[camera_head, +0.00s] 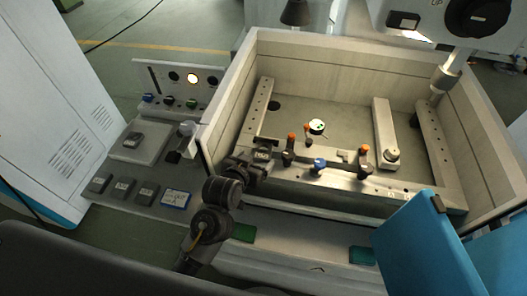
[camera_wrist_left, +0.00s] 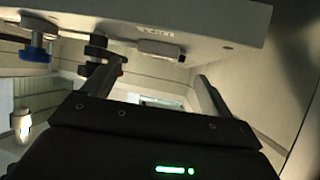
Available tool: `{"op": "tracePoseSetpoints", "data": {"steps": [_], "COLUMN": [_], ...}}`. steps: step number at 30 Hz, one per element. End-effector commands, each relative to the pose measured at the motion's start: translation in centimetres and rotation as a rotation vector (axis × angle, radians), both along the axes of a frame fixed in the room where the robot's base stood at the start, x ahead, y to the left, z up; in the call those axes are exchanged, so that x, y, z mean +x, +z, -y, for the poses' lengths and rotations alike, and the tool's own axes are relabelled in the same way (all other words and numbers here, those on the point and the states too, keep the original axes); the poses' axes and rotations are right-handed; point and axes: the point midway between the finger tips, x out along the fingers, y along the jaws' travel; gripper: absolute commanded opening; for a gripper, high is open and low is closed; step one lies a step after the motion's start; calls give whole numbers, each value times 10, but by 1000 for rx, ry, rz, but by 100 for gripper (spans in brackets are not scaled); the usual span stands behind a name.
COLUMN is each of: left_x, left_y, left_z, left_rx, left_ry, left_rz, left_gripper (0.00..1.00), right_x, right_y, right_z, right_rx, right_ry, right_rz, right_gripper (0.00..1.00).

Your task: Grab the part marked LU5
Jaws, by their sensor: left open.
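I cannot read the mark LU5 on any part. Small dark blocks with pale labels, such as this one (camera_head: 146,193), stand on the grey side panel. Another dark labelled block (camera_head: 133,139) lies on a raised plate there. My left gripper (camera_head: 262,158) is at the near left of the machine tank, by the clamp rail. In the left wrist view my left gripper's fingers (camera_wrist_left: 154,75) are apart. A small pale piece (camera_wrist_left: 160,49) shows beyond the gap between them, under a pale bar. I see nothing held. My right gripper is not in view.
The rail (camera_head: 330,180) carries orange-topped and blue knobs (camera_head: 319,165). The tank's pale walls (camera_head: 330,62) enclose it. A machine head (camera_head: 450,20) hangs at upper right. A blue-framed card (camera_head: 176,199) lies on the side panel. The tank floor behind the rail is mostly clear.

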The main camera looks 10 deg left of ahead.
Motion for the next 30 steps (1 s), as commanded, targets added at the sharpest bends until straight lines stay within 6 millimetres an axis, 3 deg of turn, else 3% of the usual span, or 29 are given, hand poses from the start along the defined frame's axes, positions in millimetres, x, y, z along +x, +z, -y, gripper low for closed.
{"op": "tracePoseSetpoints", "data": {"steps": [8,19,28,30], "left_x": [8,46,49,49], "left_y": [-3,-24,-27,-27], "left_z": [2,10,11,11], "left_rx": [0,0,0,0], "left_ry": [0,1,0,0], "left_rz": [-1,-2,0,0], "left_gripper": [85,85,85,78], "right_x": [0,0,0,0], "right_y": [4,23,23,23], "right_z": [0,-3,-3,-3], "right_rx": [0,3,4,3], "right_ry": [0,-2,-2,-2], "right_rz": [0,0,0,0], "right_gripper": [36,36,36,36]}}
